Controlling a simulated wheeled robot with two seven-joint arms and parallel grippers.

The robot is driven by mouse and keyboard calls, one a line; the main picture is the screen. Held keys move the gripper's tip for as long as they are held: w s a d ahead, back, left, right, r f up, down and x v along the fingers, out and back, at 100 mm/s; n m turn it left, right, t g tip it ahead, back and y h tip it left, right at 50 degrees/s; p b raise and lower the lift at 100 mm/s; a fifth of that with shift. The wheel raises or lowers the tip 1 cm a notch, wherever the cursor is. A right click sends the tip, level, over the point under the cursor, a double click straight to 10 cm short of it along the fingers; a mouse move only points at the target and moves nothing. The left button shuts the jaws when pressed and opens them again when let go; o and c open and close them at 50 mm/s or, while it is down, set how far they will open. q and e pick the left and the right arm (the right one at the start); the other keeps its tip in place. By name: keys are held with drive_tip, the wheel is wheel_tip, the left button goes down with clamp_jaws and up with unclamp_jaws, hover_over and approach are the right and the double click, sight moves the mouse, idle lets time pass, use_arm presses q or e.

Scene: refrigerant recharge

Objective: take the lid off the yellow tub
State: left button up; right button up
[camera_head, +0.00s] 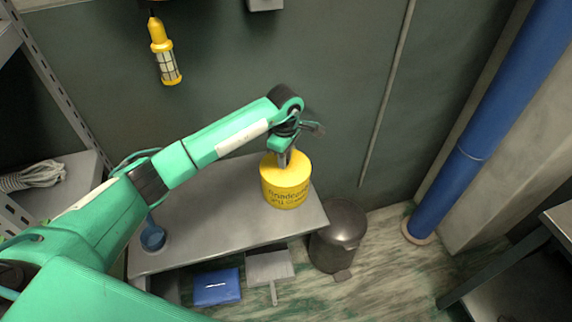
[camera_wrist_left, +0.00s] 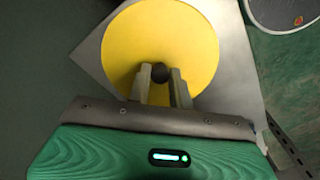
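The yellow tub (camera_head: 285,188) stands upright near the right end of the grey bench, with dark lettering on its side. Its round yellow lid (camera_wrist_left: 125,45) fills the middle of the left wrist view and has a small dark knob (camera_wrist_left: 160,72) at its centre. I see no gap between lid and tub. My left gripper (camera_head: 285,163) points down at the lid from above. In the left wrist view its two fingers (camera_wrist_left: 160,76) sit on either side of the knob and appear closed on it. My right gripper is not in view.
The grey bench (camera_head: 225,215) holds a blue cup-like item (camera_head: 152,238) at its left. A dark bin (camera_head: 340,236) stands on the floor right of the bench. A blue box (camera_head: 217,287) is below it. A yellow lamp (camera_head: 164,55) hangs on the wall.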

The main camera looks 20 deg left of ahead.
use_arm(q)
clamp_jaws()
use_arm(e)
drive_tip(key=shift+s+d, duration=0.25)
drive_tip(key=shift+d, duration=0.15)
use_arm(q)
drive_tip(key=shift+r, duration=0.15)
